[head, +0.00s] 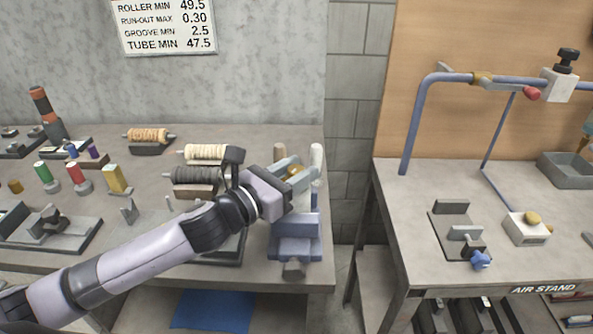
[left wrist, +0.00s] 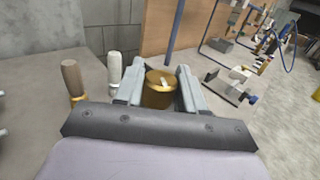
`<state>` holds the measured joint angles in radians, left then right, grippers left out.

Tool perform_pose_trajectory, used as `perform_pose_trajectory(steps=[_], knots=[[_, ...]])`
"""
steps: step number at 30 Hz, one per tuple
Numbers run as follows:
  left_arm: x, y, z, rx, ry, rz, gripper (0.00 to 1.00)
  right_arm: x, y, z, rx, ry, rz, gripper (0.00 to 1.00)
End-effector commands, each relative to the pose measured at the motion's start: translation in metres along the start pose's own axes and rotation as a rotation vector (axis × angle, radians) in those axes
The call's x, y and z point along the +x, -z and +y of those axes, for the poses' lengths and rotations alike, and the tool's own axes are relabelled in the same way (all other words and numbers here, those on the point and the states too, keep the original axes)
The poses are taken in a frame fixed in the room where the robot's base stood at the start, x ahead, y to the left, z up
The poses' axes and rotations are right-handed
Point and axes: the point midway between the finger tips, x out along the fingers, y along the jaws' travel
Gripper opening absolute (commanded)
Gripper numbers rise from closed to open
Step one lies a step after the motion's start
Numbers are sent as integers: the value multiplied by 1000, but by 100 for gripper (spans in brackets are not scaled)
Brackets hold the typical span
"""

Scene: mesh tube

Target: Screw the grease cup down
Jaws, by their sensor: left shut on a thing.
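The brass grease cup (left wrist: 160,88) sits between the two grey fingers of my left gripper (left wrist: 160,84) in the left wrist view, with a small pale mark on its top. My left gripper (head: 296,171) is shut on it above the right end of the left bench. In the head view only a little of the brass shows between the fingers. A blue-grey fixture (head: 296,228) stands just below and in front of the gripper. The cup's lower part and its seat are hidden. My right gripper is not in view.
A tan handle (left wrist: 72,77) and a white handle (left wrist: 114,68) stand upright close left of the fingers. Spools, coloured cylinders and small fixtures crowd the left bench (head: 150,252). A gap separates it from the right bench (head: 390,215), which carries a blue pipe frame (head: 412,120).

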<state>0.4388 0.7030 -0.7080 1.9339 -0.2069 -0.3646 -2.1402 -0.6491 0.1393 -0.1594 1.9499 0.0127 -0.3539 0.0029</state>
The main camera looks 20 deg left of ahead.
Motion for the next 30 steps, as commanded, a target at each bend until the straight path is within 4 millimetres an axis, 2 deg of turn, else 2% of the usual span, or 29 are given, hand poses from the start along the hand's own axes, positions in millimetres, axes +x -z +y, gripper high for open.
perform_pose_trajectory(steps=[9, 16, 23, 30], knots=[[1, 1, 3, 7, 268, 3, 8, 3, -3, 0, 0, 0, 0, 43], [1, 4, 3, 4, 478, 1, 8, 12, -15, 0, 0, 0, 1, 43], [2, 7, 2, 3, 681, -2, 8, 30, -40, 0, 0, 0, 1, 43], [2, 9, 1, 2, 890, -5, 8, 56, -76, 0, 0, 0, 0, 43]])
